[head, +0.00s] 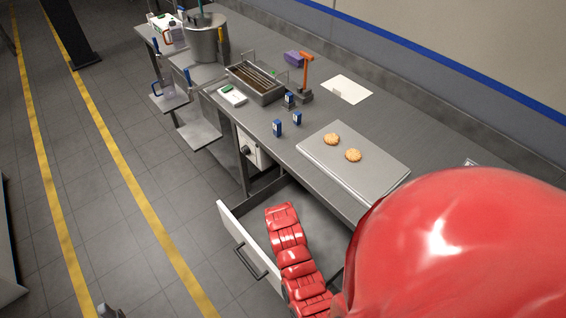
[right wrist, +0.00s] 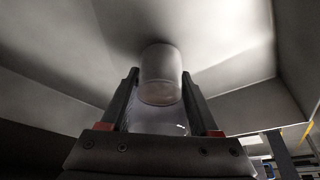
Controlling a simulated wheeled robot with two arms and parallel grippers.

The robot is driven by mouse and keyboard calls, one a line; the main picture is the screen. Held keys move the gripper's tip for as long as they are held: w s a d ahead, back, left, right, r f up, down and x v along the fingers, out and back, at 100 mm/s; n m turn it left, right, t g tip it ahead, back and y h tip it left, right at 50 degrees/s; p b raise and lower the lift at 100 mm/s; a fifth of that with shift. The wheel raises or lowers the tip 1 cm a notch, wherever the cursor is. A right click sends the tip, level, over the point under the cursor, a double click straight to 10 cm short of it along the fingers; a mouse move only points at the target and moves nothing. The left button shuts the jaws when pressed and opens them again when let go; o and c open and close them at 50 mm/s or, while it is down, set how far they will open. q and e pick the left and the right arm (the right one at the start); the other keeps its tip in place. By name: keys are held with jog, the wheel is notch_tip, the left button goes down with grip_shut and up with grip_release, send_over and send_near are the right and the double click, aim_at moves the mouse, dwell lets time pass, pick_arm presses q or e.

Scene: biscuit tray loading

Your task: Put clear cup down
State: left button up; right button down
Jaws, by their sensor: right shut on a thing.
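The clear cup (right wrist: 160,88) stands between the two dark fingers of my right gripper (right wrist: 160,74) in the right wrist view. The fingers are closed on its sides. Pale grey surfaces lie behind the cup, and I cannot tell whether it touches any of them. I cannot make out the cup or my right gripper in the head view, where a large red part of my body covers the lower right. My left gripper is not in view.
An open drawer (head: 237,236) juts out below the counter, with a red segmented shape over it. The counter (head: 265,133) holds a metal tray (head: 376,178) with two biscuits (head: 332,139), small blue boxes (head: 277,128), a wire-basket fryer (head: 262,97) and a pot (head: 203,44).

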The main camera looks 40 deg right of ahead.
jog(key=shift+f, duration=0.2)
jog(key=shift+f, duration=0.1)
jog(key=shift+c, duration=0.6)
grip_release()
jog(key=shift+s+a+r+b, duration=0.15)
jog(key=shift+r+b, duration=0.2)
jog(key=shift+r, duration=0.25)
jog(key=b+v, duration=0.2)
jog(key=v, duration=0.9)
